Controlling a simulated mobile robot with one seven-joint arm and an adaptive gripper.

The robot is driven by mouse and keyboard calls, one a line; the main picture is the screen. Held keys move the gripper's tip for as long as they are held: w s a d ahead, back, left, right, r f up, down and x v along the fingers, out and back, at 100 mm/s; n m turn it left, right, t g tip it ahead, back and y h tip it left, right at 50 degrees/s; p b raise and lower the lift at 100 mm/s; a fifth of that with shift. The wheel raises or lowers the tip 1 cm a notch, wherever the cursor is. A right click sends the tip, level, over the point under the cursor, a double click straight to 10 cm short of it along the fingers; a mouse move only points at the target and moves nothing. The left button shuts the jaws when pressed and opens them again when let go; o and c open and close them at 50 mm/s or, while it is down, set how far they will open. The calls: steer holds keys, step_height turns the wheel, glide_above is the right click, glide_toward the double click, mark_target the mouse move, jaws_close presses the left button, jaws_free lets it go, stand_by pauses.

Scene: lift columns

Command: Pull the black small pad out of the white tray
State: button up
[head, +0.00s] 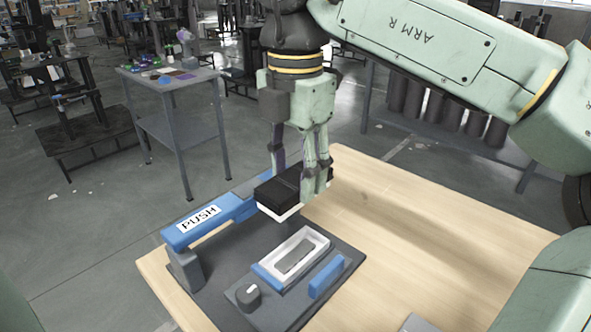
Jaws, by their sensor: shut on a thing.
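The small pad (277,190) is black with a white lower layer. It is in my gripper (299,180), off the fixture, above and behind the white tray. My gripper points down and is shut on the pad, with fingers on either side; the far finger is partly hidden behind the pad. The white tray (318,238) is a rectangular frame with a grey recess, and no pad shows in it. It sits on a dark grey base plate.
A blue bar marked PUSH (183,236) stands left of the tray and runs behind the pad. A blue block (326,277) and a grey knob (247,295) are close to the tray. The wooden table (430,245) is largely clear on the right.

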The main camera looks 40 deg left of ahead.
steer(key=shift+r+p, duration=1.4)
steer(key=shift+r, duration=0.35)
